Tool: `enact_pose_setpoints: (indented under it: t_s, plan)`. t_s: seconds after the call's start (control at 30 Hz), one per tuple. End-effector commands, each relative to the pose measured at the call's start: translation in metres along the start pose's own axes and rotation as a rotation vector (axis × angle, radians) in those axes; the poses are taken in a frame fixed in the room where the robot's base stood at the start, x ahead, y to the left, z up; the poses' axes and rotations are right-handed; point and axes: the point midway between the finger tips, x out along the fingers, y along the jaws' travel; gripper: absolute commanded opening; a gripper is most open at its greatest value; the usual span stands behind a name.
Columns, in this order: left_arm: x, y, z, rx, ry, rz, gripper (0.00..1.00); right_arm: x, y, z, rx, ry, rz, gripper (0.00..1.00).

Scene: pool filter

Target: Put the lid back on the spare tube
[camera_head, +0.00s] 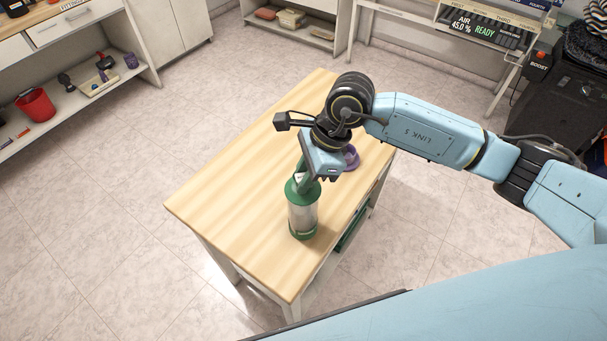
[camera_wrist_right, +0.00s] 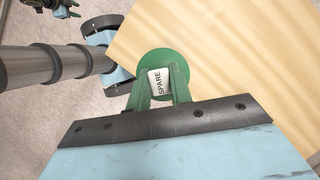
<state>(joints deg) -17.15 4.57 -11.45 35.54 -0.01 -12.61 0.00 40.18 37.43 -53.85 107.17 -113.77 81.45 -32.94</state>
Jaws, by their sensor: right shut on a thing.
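The spare tube (camera_head: 302,217) stands upright near the table's right edge in the head view, a clear grey cylinder with a green base. A round green lid (camera_head: 291,190) is at its top; I cannot tell whether it is fully seated or just above the rim. My right gripper (camera_head: 305,183) is over the tube, shut on the lid. In the right wrist view, the green lid (camera_wrist_right: 184,66) shows beyond the right gripper (camera_wrist_right: 161,84), with a white "SPARE" label between the fingers. The tube is hidden there.
A purple ring-like object (camera_head: 351,157) sits on the wooden table (camera_head: 240,190) just behind the right gripper. The table's left part is clear. A green item (camera_head: 350,232) is on the shelf below. Shelves with a red bucket (camera_head: 36,105) stand at far left.

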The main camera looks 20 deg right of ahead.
Motion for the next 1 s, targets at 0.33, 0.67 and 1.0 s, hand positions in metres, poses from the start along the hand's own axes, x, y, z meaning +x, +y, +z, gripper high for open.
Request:
enact_pose_setpoints:
  t_s: [0.33,0.67,1.0]
  plan:
    - [0.0009,0.0003,0.0004,0.000,0.000,0.000,0.36,0.0002,0.0001,-0.0001,0.000,0.000,0.000,0.00]
    - [0.0030,0.0004,0.0007,0.000,-0.001,0.000,0.36,0.0008,-0.0001,-0.0003,0.000,0.000,0.000,0.00]
    - [0.0063,0.0005,0.0011,0.000,-0.001,0.001,0.36,0.0007,0.0000,-0.0002,0.001,0.000,0.000,0.00]
